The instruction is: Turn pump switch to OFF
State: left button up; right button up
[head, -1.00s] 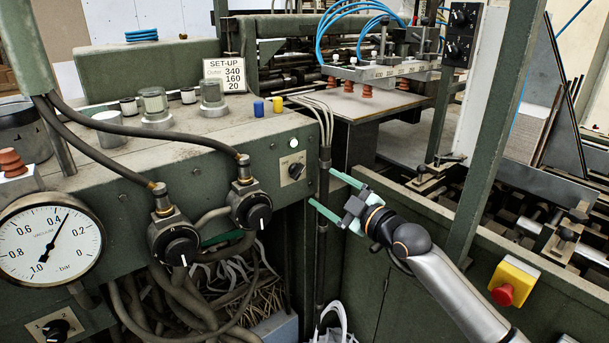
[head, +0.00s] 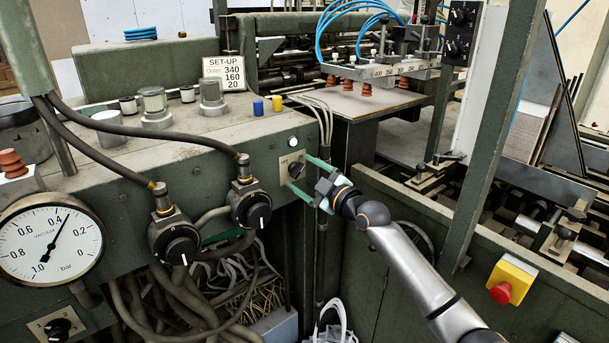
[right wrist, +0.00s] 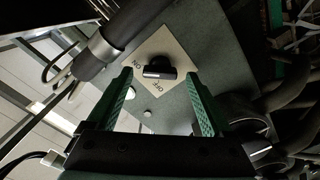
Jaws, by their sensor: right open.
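The pump switch (head: 296,170) is a black knob on a pale square plate on the green panel's right end. In the right wrist view the knob (right wrist: 160,68) is at the centre, with ON and OFF lettered on its plate (right wrist: 172,45). Which mark the knob points at is not clear. My right gripper (head: 299,172) is open, its two green fingers reaching toward the plate from the right. In the right wrist view the fingers stand on either side of the knob with gaps. Whether the tips reach knob depth is not clear. My left gripper is not in view.
A lit white lamp (head: 293,142) sits just above the switch. Two black regulator knobs (head: 252,210) with hoses are to the left, by a vacuum gauge (head: 50,238). A vertical dark conduit (head: 322,235) runs beside the gripper. A red stop button (head: 500,293) is at lower right.

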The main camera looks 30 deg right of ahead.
grip_shut()
dwell(0.5)
jog(key=shift+n, duration=0.3)
jog(key=n, duration=0.2)
jog(key=shift+n, duration=0.3)
jog(key=n+p, duration=0.1)
jog(key=n, duration=0.9)
jog(key=shift+p, duration=0.35)
jog(key=n, duration=0.4)
jog(key=shift+f+n+p, duration=0.15)
jog(key=shift+n+p, duration=0.15)
jog(key=shift+n, duration=0.1)
